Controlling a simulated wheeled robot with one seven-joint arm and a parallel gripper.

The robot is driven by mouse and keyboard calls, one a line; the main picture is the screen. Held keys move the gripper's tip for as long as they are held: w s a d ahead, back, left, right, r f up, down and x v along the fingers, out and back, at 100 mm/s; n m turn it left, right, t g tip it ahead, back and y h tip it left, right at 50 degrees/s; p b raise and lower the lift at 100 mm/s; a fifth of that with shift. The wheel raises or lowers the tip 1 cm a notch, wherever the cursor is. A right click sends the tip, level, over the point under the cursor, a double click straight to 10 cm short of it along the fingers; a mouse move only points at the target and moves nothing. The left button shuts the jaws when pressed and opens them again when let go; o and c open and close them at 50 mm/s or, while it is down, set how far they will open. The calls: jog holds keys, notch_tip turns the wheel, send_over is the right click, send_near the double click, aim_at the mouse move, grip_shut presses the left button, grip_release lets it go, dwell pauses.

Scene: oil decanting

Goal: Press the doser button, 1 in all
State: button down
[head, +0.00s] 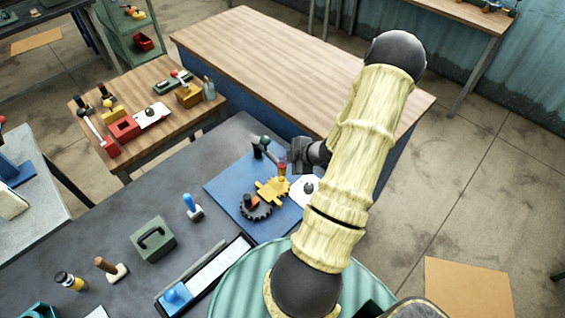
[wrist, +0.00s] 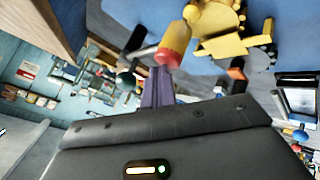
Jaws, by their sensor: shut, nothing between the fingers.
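My gripper (head: 283,157) is over the blue mat, its fingers together and empty. In the wrist view the closed fingers (wrist: 158,80) point at a small red-and-yellow cylinder (wrist: 176,44). That cylinder (head: 282,169) shows just below the fingertips in the head view; I cannot tell whether they touch it. Beside it are a dark post (head: 257,149) and a green ball knob (head: 265,141), which also shows in the wrist view (wrist: 126,79). No part is clearly marked as the doser button, so I cannot tell which one it is.
A yellow gear-like part (head: 273,190) and a dark toothed ring (head: 257,211) lie on the blue mat (head: 225,184) near my gripper. A blue-handled stamp (head: 189,201), a green case (head: 153,239) and a long tray (head: 212,268) stand to the left. My arm covers the table's right side.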

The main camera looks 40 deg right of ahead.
aim_at(285, 165)
jog(key=shift+r+p, duration=0.65)
jog(key=shift+r, duration=0.2)
jog(key=shift+r+p, duration=2.15)
jog(key=shift+r, duration=0.4)
